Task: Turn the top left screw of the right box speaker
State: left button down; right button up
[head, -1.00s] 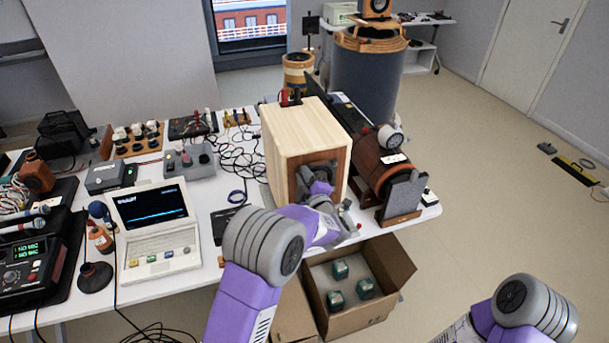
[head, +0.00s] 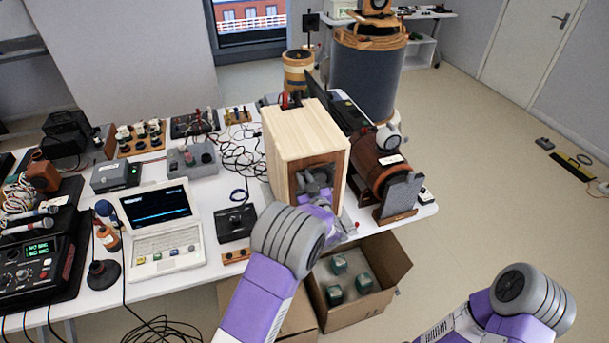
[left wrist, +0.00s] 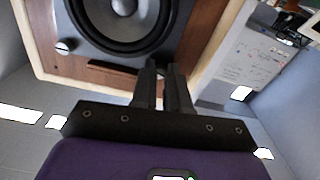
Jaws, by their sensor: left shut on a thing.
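The box speaker (head: 303,148), with a pale wood cabinet and brown front, stands at the table's front edge in the head view. The left wrist view shows its front (left wrist: 190,45) with a dark round cone (left wrist: 120,18) and a silver screw (left wrist: 64,47), clear of my fingers. My left gripper (head: 317,182) is at the speaker's front. In the left wrist view my left gripper (left wrist: 164,70) has its dark fingers close together at a front corner, shut on a screw that the fingers hide. My right gripper is out of view.
A brown barrel-shaped device (head: 378,162) stands close right of the speaker. An open cardboard box (head: 390,270) with several green blocks is below the table edge. A white laptop (head: 160,225) and cables lie left. The floor at right is mostly clear.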

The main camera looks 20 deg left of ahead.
pick_arm(q)
jog(key=m+p, duration=0.2)
jog(key=m, duration=0.1)
jog(key=shift+r+m, duration=0.1)
jog(key=shift+m, duration=0.3)
jog(key=m+p, duration=0.2)
jog(key=m, duration=0.2)
jog(key=shift+m, duration=0.3)
jog(key=m+p, duration=0.2)
jog(key=m, duration=0.2)
jog(key=shift+m+p, duration=0.65)
jog(key=shift+m, duration=1.25)
jog(key=c, duration=1.1)
grip_release()
jog(key=v, duration=0.7)
jog(key=shift+s+d, duration=0.2)
jog(key=shift+s, duration=0.1)
